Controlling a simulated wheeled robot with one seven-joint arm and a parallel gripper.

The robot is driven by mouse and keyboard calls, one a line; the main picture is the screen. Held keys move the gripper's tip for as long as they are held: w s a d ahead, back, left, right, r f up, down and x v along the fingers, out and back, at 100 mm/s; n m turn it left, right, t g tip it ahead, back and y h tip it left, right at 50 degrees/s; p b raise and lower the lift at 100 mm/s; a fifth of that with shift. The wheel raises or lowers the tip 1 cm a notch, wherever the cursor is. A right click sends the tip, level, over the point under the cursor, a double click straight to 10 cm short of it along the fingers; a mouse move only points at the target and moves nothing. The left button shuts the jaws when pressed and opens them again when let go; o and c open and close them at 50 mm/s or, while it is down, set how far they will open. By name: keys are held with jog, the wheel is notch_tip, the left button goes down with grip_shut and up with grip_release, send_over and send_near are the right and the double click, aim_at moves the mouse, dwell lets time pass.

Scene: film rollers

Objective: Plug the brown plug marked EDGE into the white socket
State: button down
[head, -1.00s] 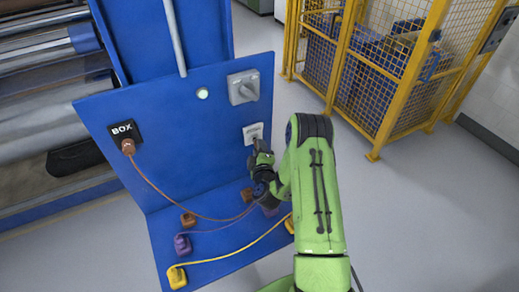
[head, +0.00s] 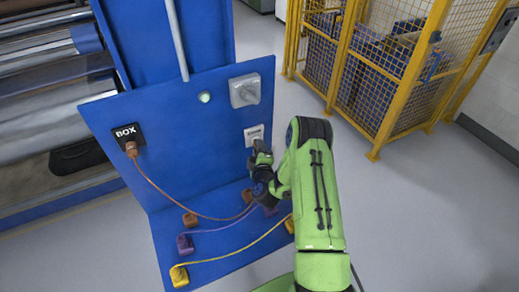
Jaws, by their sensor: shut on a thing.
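The white socket (head: 254,132) is on the right part of the upright blue panel, below a grey rotary switch. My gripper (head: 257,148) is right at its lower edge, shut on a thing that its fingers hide. This is most likely the brown plug, but neither its body nor an EDGE mark can be made out. I cannot tell whether it touches the socket or is inserted. A brown cable (head: 160,190) hangs from a brown plug (head: 131,149) in the black BOX socket (head: 127,133) and runs to the right until it passes behind my arm.
The grey switch (head: 244,90) sits above the socket. A yellow cage (head: 385,75) stands at the right; floor between is clear.

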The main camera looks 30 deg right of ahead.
jog(key=shift+w+p, duration=0.2)
jog(key=shift+p, duration=0.2)
jog(key=c, duration=0.8)
grip_release()
jog(key=shift+o, duration=0.2)
